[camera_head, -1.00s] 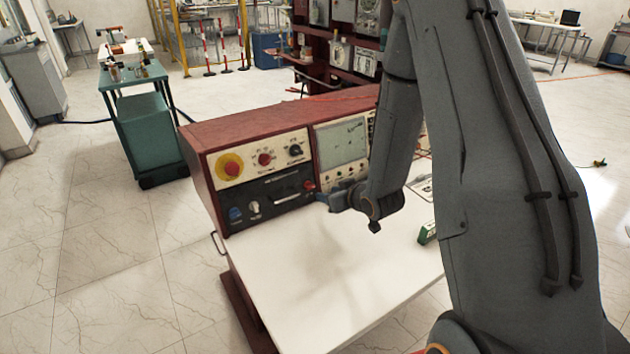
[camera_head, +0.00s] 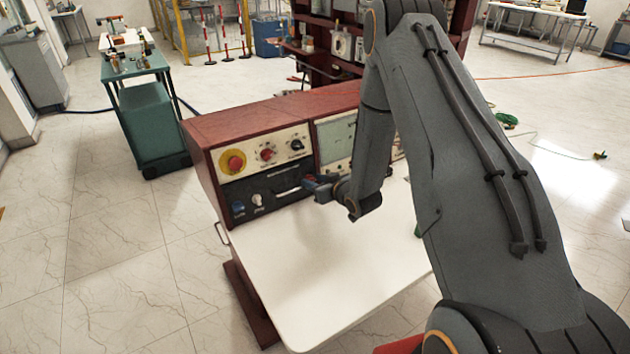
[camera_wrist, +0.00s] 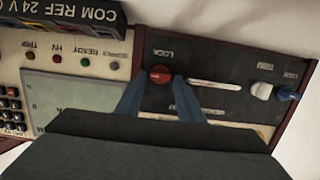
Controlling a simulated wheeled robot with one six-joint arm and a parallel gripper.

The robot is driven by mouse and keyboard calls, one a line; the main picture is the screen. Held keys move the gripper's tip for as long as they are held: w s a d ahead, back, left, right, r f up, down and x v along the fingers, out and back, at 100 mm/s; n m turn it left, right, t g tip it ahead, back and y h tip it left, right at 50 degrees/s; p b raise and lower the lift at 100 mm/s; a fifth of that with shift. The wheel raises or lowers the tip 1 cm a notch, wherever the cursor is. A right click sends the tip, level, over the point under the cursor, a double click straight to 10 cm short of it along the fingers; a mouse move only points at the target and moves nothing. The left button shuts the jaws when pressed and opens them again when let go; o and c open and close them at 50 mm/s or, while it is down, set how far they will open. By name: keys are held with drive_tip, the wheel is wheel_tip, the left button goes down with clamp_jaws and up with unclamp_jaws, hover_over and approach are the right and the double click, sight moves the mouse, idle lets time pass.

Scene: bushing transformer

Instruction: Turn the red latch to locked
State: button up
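The red latch (camera_wrist: 160,73) is a round knob at the left end of a pale horizontal slot (camera_wrist: 213,85) in the dark panel in the wrist view, where lettering is upside down. A LOCK label is beside it. My gripper (camera_wrist: 159,79) is open, its blue fingers on either side of the latch with small gaps visible; contact cannot be made out. In the head view my gripper (camera_head: 312,188) is at the right end of the slot (camera_head: 288,191) and hides the latch.
A red-and-yellow emergency button (camera_head: 233,162) and switches sit above the dark panel. A blue knob (camera_wrist: 287,94) and a white knob (camera_wrist: 261,91) are at its far end. The white desktop (camera_head: 300,255) below is clear. A green cart (camera_head: 145,115) stands left.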

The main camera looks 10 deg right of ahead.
drive_tip(key=c, duration=0.8)
drive_tip(key=n+b, duration=0.1)
drive_tip(key=n, duration=0.1)
drive_tip(key=n+b, duration=0.1)
drive_tip(key=n, duration=0.1)
drive_tip(key=n+h+b, duration=0.1)
drive_tip(key=n+b, duration=0.1)
drive_tip(key=shift+a+f+t, duration=0.2)
drive_tip(key=shift+a+t, duration=0.05)
drive_tip(key=shift+t, duration=0.05)
drive_tip(key=n+b, duration=0.2)
drive_tip(key=n, duration=0.1)
drive_tip(key=n+t+b, duration=0.1)
drive_tip(key=n, duration=0.2)
drive_tip(key=shift+s+a+f+h+b, duration=0.15)
drive_tip(key=shift+f+h+b, duration=0.05)
drive_tip(key=shift+h+b, duration=0.15)
drive_tip(key=n+b, duration=0.2)
drive_tip(key=n, duration=0.2)
drive_tip(key=shift+f+t+b, duration=0.1)
drive_tip(key=shift+t+b, duration=0.2)
drive_tip(key=shift+b, duration=0.05)
drive_tip(key=shift+s+n, duration=0.1)
drive_tip(key=shift+n, duration=0.3)
